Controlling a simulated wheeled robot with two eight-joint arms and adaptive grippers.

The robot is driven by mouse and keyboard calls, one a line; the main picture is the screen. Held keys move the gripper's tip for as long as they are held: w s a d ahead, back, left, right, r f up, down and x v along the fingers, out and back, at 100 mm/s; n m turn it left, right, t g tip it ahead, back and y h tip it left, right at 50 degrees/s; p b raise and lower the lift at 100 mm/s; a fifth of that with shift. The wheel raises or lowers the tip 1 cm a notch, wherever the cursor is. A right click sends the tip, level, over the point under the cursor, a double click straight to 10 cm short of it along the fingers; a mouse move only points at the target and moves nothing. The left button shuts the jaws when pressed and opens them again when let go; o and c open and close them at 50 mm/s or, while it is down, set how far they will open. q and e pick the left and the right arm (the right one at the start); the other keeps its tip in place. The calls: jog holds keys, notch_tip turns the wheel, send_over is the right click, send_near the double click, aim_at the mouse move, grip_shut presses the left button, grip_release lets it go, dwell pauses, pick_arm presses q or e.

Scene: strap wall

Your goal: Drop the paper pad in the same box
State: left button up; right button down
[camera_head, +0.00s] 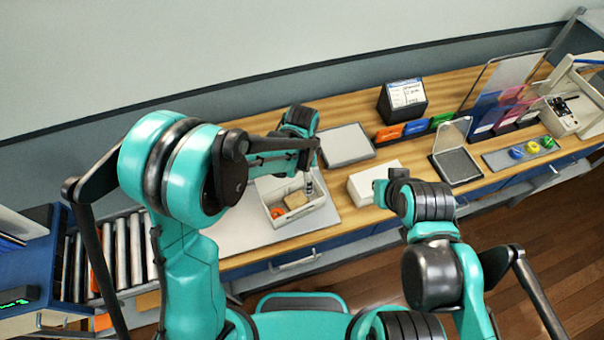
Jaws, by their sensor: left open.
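An open white box (318,214) stands on a pale mat on the wooden counter. Inside it are an orange round item (277,212), a tan block (296,200) and a small dark upright item (309,188). I cannot tell for sure which thing is the paper pad; the tan block could be it. My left gripper (312,156) is open above the back right of the box, partly hidden by its own arm. My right gripper (381,187) is beside a white block-shaped box (368,182); its fingers are too small and covered to read.
A grey-topped flat tray (346,145) lies behind the open box. A black stand with a card (404,99), coloured blocks (414,127), a lidded stamp pad (457,165) and a clear panel (507,78) crowd the right. A roller conveyor (121,252) is at left.

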pick_arm(q)
notch_tip(320, 180, up, 12)
dwell(0.5)
jog(key=s+a+f+n+t+b, duration=0.3)
jog(key=s+a+f+n+b, duration=0.3)
jog(key=a+b, duration=0.3)
jog(key=s+a+f+n+t+b, duration=0.4)
jog(key=s+a+f+n+b, duration=0.2)
jog(key=a+f+n+b, duration=0.2)
jog(key=f+b, duration=0.1)
jog(key=b, duration=0.1)
jog(key=shift+a+f+b, duration=0.15)
jog(key=shift+a+b, duration=0.25)
jog(key=shift+s, duration=0.1)
dwell(0.7)
